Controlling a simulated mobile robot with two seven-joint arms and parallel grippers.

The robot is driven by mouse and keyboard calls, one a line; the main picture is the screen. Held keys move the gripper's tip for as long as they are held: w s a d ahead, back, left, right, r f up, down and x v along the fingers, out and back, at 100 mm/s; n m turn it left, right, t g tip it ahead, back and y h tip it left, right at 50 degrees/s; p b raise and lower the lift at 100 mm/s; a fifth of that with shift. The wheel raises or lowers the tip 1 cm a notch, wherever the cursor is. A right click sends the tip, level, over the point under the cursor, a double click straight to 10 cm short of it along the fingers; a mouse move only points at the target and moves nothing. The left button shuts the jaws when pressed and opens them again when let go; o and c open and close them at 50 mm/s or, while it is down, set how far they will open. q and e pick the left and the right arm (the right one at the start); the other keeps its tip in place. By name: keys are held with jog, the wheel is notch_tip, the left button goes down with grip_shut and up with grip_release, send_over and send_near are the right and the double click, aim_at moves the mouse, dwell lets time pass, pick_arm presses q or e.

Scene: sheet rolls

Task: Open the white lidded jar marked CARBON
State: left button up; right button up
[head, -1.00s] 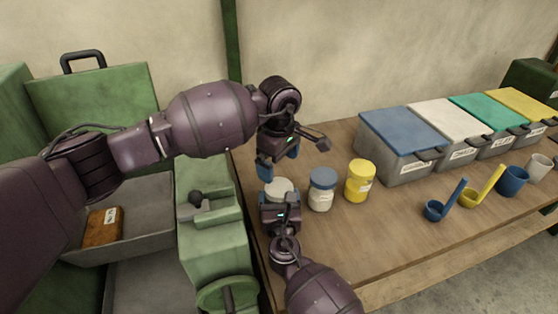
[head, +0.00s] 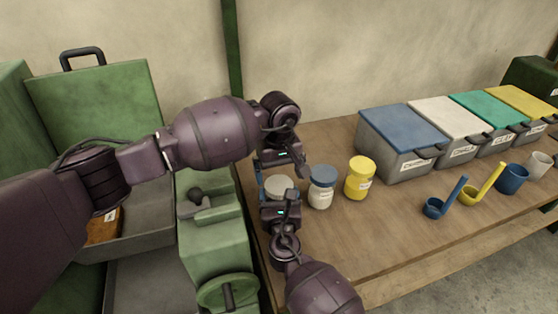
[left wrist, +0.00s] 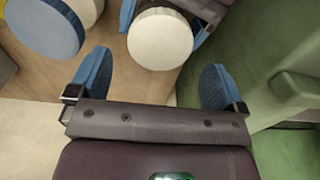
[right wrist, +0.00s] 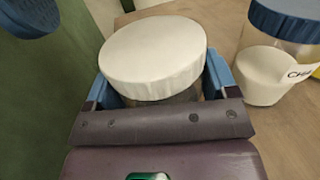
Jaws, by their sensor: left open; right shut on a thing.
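The white-lidded jar (head: 279,184) stands at the table's left end, mostly hidden by my grippers; its label cannot be read. Its white lid shows in the left wrist view (left wrist: 160,40) and the right wrist view (right wrist: 153,55), seated on the jar. My right gripper (right wrist: 160,90) is shut on the jar's body below the lid. My left gripper (left wrist: 155,85) is open and empty, just behind the jar in the head view, its blue fingers spread wide and apart from the lid.
A blue-lidded jar (head: 322,187) and a yellow jar (head: 359,178) stand just right of the white one. Lidded bins (head: 401,142), scoops (head: 436,207) and cups (head: 512,179) lie farther right. Green machinery (head: 213,235) borders the table's left. The table's front middle is clear.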

aim_at(279, 184)
pick_arm(q)
jog(key=shift+f, duration=2.1)
jog(key=c, duration=0.9)
jog(key=shift+n, duration=1.7)
jog(key=shift+c, duration=0.2)
jog(key=o, duration=1)
jog(key=shift+r, duration=0.1)
